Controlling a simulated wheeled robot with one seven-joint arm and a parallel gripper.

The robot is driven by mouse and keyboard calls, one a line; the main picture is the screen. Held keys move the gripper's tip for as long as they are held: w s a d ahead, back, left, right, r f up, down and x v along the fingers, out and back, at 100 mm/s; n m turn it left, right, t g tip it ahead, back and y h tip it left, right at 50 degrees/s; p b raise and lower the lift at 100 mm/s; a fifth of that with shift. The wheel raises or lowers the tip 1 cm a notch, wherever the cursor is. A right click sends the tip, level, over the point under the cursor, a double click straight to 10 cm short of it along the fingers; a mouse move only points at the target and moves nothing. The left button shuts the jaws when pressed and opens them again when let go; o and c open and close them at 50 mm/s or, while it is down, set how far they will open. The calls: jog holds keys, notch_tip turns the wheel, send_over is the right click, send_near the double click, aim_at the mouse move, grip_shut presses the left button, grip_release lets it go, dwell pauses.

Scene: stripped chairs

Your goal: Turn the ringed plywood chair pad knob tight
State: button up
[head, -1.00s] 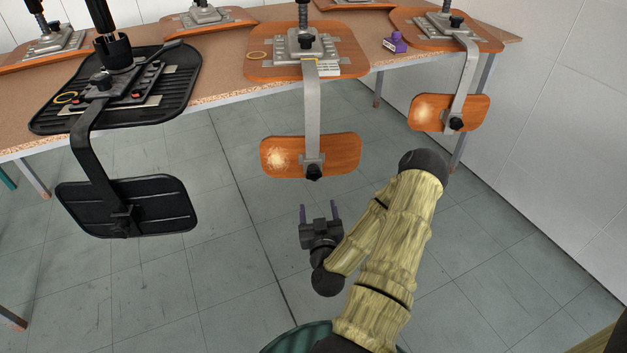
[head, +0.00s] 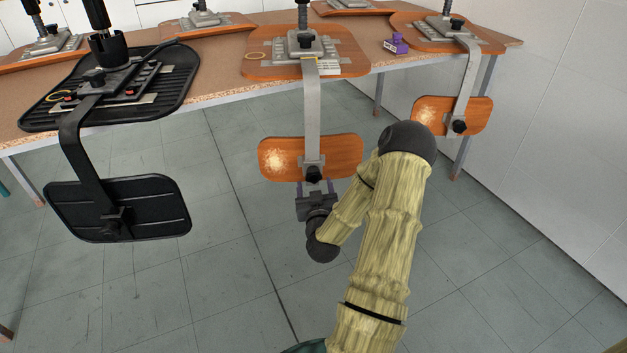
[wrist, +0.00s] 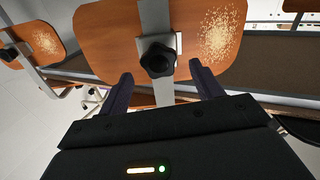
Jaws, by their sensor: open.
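The ringed plywood chair has a yellow ring (head: 256,56) on its seat (head: 265,68) and a wood back pad (head: 340,153) hanging from a grey bar (head: 312,110). A black pad knob (head: 313,174) sits at the bar's lower end. It also shows large in the wrist view (wrist: 158,58), with the pad (wrist: 100,45) behind it. My gripper (head: 315,186) is open just in front of and below this knob. In the wrist view its purple fingers (wrist: 162,78) stand apart, with the knob between and slightly beyond their tips. I cannot tell whether they touch it.
A black chair (head: 170,70) with its own yellow ring is at left, its pad (head: 120,205) hanging low. Another plywood chair pad (head: 480,115) hangs at right. A purple object (head: 396,45) lies on the table (head: 215,96). The floor below is clear.

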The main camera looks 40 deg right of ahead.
aim_at(315, 177)
jog(key=b+x, duration=0.1)
jog(key=x, duration=0.3)
jog(key=shift+w+d, duration=0.15)
jog(key=shift+w, duration=0.05)
jog(key=shift+s, duration=0.1)
jog(key=c, duration=1)
jog(key=shift+r+m+p, duration=0.1)
jog(key=shift+m+p, duration=0.3)
jog(key=shift+m, duration=0.1)
jog(key=m+p, duration=0.1)
jog(key=m, duration=0.2)
jog(key=shift+d+p, duration=0.1)
jog(key=shift+p, duration=0.25)
jog(key=m+p, duration=0.2)
jog(key=m, duration=0.3)
jog(key=shift+m, duration=0.3)
